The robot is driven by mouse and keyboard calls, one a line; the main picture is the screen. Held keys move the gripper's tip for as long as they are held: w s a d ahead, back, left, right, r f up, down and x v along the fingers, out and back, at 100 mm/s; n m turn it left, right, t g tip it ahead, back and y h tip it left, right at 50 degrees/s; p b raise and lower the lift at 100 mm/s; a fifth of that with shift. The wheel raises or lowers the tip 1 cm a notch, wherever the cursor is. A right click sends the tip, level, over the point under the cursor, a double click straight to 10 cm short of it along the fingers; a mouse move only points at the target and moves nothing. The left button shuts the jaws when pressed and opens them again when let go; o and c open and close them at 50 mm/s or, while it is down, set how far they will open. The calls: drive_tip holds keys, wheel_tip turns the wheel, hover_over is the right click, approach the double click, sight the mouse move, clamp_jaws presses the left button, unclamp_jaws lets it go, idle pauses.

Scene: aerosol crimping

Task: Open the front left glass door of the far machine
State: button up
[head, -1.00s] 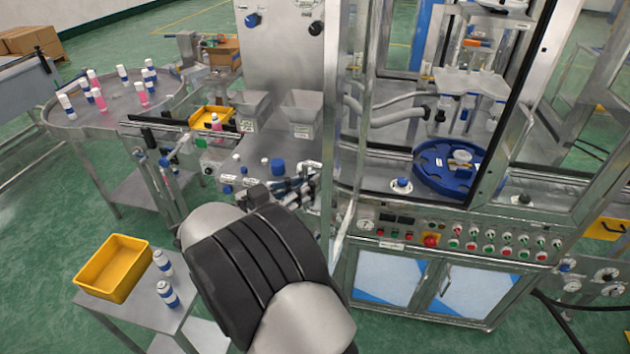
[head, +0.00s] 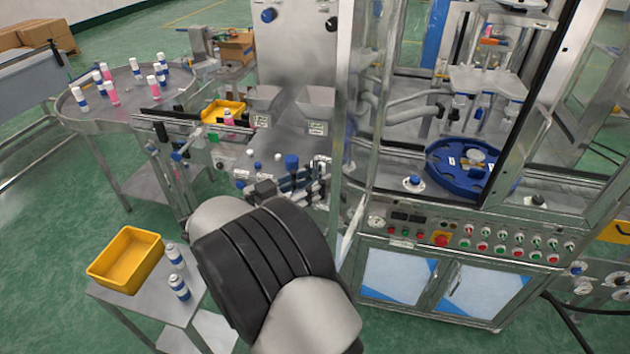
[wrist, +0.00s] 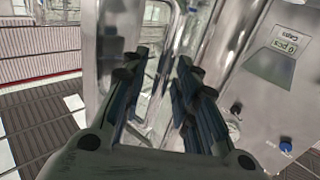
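The glass-fronted machine (head: 420,232) stands at the right in the head view, with a blue star wheel inside. A metal-framed glass door (head: 347,130) at its front left shows almost edge-on, standing out from the front; how far it is open is hard to judge. My gripper (head: 300,180) is just left of this door's lower part, partly hidden behind my wrist. In the wrist view my gripper's two dark fingers (wrist: 163,65) are apart. Shiny metal framing shows beyond and between them; I cannot tell whether they touch it.
A control panel (head: 470,240) with buttons runs below the machine's opening. A hopper machine (head: 295,50) stands left of the door, close to my gripper. A small table with a yellow bin (head: 125,260) and two cans is at front left. Green floor is free there.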

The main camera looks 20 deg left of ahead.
drive_tip(key=shift+w, duration=0.15)
drive_tip(key=shift+s+r, duration=0.1)
drive_tip(key=shift+s, duration=0.1)
drive_tip(key=v, duration=1.1)
drive_tip(key=shift+s+a, duration=0.25)
drive_tip(key=shift+s, duration=0.1)
